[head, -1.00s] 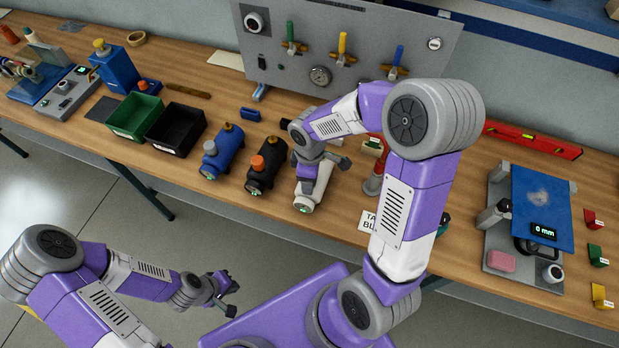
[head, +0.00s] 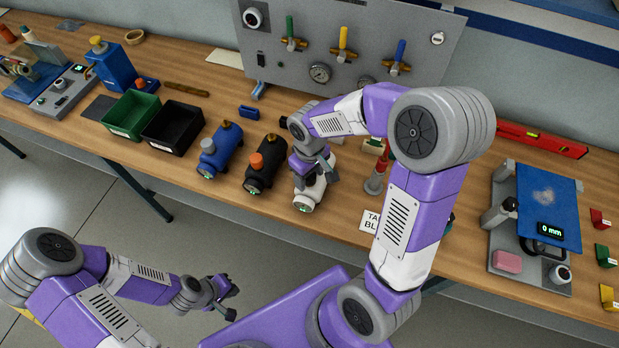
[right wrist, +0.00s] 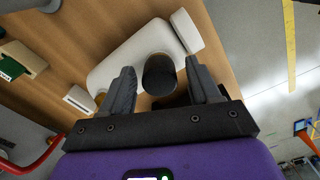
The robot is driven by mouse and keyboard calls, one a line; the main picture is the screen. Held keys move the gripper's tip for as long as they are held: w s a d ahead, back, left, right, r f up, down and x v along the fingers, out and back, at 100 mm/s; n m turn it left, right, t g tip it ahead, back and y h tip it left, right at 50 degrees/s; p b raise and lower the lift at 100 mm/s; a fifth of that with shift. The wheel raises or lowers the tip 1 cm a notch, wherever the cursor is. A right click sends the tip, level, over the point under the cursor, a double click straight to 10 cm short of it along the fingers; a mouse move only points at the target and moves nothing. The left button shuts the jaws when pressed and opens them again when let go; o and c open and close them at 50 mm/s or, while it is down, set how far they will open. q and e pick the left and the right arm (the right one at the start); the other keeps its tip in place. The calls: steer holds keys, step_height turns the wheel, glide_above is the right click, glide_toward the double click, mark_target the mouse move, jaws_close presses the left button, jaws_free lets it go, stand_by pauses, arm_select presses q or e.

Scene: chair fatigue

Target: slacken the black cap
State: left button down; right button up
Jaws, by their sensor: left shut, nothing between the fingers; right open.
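The black cap (right wrist: 159,74) is a dark round knob on the side of a white cylinder (right wrist: 125,56) in the right wrist view. The white cylinder (head: 309,191) lies near the front edge of the bench in the head view, where my gripper hides its cap. My right gripper (right wrist: 160,86) is open, one finger on each side of the cap, with a visible gap at each side. In the head view my right gripper (head: 309,168) is over the white cylinder. My left gripper (head: 227,298) is shut and empty, off the bench's front edge at lower left.
A black cylinder with an orange cap (head: 264,170) and a blue cylinder (head: 220,152) lie to the left. Green (head: 131,114) and black (head: 172,126) bins stand further left. A valve panel (head: 345,40) is behind.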

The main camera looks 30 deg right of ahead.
steer(key=shift+m, duration=0.5)
steer(key=m+b, duration=0.1)
steer(key=m, duration=0.2)
steer(key=shift+m, duration=0.5)
steer(key=m, duration=0.4)
steer(key=shift+b, duration=0.3)
steer(key=shift+c, duration=0.2)
